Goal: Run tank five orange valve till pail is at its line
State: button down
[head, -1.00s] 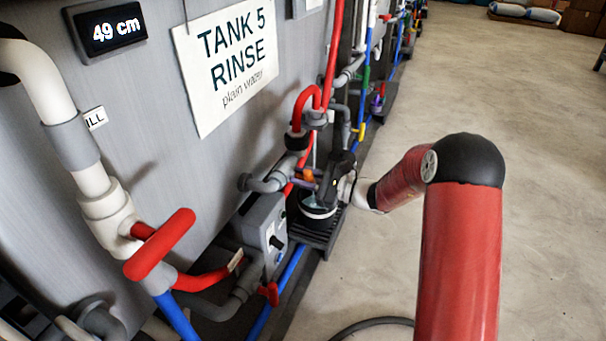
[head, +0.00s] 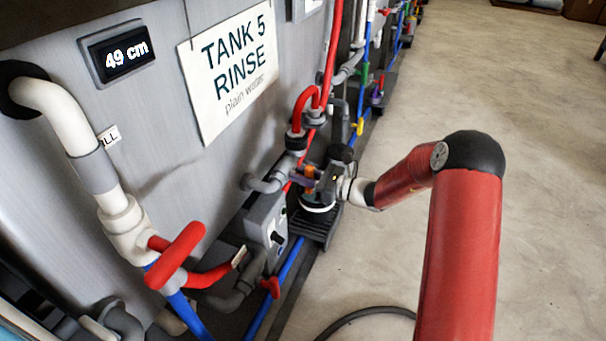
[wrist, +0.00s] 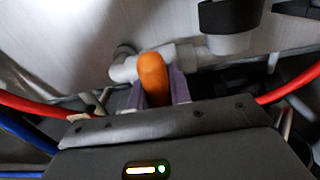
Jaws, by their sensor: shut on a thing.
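The orange valve handle (wrist: 153,72) stands between the purple fingers of my gripper (wrist: 157,92) in the wrist view, and the gripper is shut on it. In the head view my gripper (head: 312,180) is at the tank's side, with a bit of the orange handle (head: 308,172) showing. The pail (head: 319,208) sits just below my gripper, dark with a pale band. My gripper and wrist cover most of it, so its inside, water level and line are hidden. The tank five sign (head: 232,65) reads "TANK 5 RINSE plain water".
The pail stands on a black slatted stand (head: 314,229). A display (head: 118,53) on the tank reads 49 cm. A large red handle (head: 175,255) on white piping is at near left. A grey control box (head: 268,232) is beside the pail. The floor (head: 520,130) at right is open.

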jog(key=c, duration=1.3)
grip_release()
jog(key=shift+d, duration=0.1)
jog(key=v, duration=0.7)
jog(key=shift+s+d, duration=0.1)
jog(key=shift+d, duration=0.2)
